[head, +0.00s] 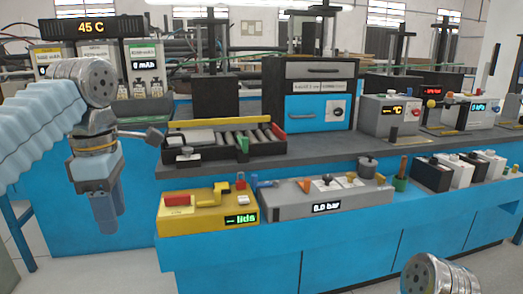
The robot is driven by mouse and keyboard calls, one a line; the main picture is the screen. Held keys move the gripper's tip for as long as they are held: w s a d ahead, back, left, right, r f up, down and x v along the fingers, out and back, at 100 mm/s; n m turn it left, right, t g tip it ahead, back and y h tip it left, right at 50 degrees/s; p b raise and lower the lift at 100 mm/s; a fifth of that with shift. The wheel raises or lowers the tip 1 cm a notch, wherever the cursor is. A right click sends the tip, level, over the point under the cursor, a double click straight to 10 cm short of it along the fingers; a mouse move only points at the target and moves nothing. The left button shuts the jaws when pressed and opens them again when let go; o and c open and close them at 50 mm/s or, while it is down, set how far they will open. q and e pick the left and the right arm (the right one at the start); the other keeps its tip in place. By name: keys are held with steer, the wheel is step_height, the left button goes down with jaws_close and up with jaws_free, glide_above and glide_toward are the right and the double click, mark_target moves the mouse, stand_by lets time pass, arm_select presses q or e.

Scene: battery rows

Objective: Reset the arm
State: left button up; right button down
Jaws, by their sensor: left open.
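My left gripper (106,212) hangs pointing down at the left of the head view, in front of the blue bench and left of the yellow device. It is empty, and its fingers touch nothing that I can see. My left arm comes in from the left with a light blue ribbed sleeve. Only a round metal joint of my right arm shows at the bottom right edge; my right gripper is out of the picture.
A blue bench (340,250) runs across the view. On its lower ledge stand a yellow device (207,222) and a grey device reading 0.0 bar (290,207). A roller tray (225,150) and a blue-fronted cabinet (308,112) stand behind. Floor before the bench is clear.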

arm_select(q)
steer(key=w+d+f+m+h, duration=0.1)
steer(key=w+d+f+m, duration=0.3)
steer(key=f, duration=0.5)
steer(key=w+d+f+m, duration=0.2)
steer(key=w+f, duration=0.4)
steer(key=f, duration=0.3)
steer(key=d+f+m+h, duration=0.1)
steer(key=d+f+m, duration=0.15)
steer(key=f, duration=0.75)
steer(key=d+f+m+h, duration=0.1)
steer(key=d+f+m, duration=0.15)
steer(key=f, duration=0.65)
steer(key=s+d+f+m+h, duration=0.1)
steer(key=s+f+m, duration=0.15)
steer(key=f, duration=0.35)
steer(key=s+d+f+m, duration=0.1)
steer(key=s+d+f, duration=0.1)
steer(key=s+f, duration=0.35)
steer(key=s+f+m, duration=0.4)
steer(key=s+f, duration=0.8)
steer(key=shift+s+d+m+t, duration=0.2)
steer(key=shift+s+m+t, duration=0.1)
steer(key=shift+m, duration=0.05)
